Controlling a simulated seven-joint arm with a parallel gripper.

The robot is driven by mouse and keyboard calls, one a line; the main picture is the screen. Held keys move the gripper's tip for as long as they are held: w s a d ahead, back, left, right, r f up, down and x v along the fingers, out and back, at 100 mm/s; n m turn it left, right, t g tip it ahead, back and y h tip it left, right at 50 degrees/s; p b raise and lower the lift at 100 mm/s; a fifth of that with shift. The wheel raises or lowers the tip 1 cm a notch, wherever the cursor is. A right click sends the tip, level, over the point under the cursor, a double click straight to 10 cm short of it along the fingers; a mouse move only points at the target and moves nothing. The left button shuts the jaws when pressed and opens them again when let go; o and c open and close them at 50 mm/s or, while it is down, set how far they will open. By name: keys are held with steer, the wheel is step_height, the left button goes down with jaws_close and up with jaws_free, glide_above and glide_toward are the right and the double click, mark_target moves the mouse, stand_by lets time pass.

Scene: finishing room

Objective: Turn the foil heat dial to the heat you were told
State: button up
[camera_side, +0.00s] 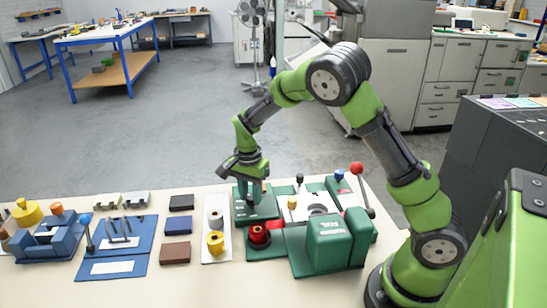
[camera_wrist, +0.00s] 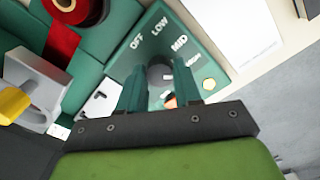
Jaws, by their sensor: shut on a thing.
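The heat dial is a dark grey round knob (camera_wrist: 159,76) on a green control panel (camera_wrist: 205,45). In the wrist view, white words OFF, LOW and MID run in an arc beyond it, with a smaller, partly legible word to the right. A small pale mark shows on the knob's right side; I cannot tell for sure which word it faces. My gripper (camera_wrist: 160,88) has its two green fingers on either side of the knob, shut on it. In the side view my gripper (camera_side: 256,193) is down at the green panel (camera_side: 247,212), hiding the dial.
A red foil roll (camera_side: 258,235) and the green press body (camera_side: 330,242) stand close by. A red-ball lever (camera_side: 357,169) rises at the right. Left are spools (camera_side: 215,243), dark blocks (camera_side: 177,225) and a blue fixture (camera_side: 110,235).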

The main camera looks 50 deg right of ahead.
mark_target(250, 196)
steer(key=shift+r, duration=0.1)
stand_by(0.3)
steer(key=o, duration=1)
steer(key=shift+o, duration=0.2)
step_height(250, 196, up, 17)
steer(key=shift+w, duration=0.1)
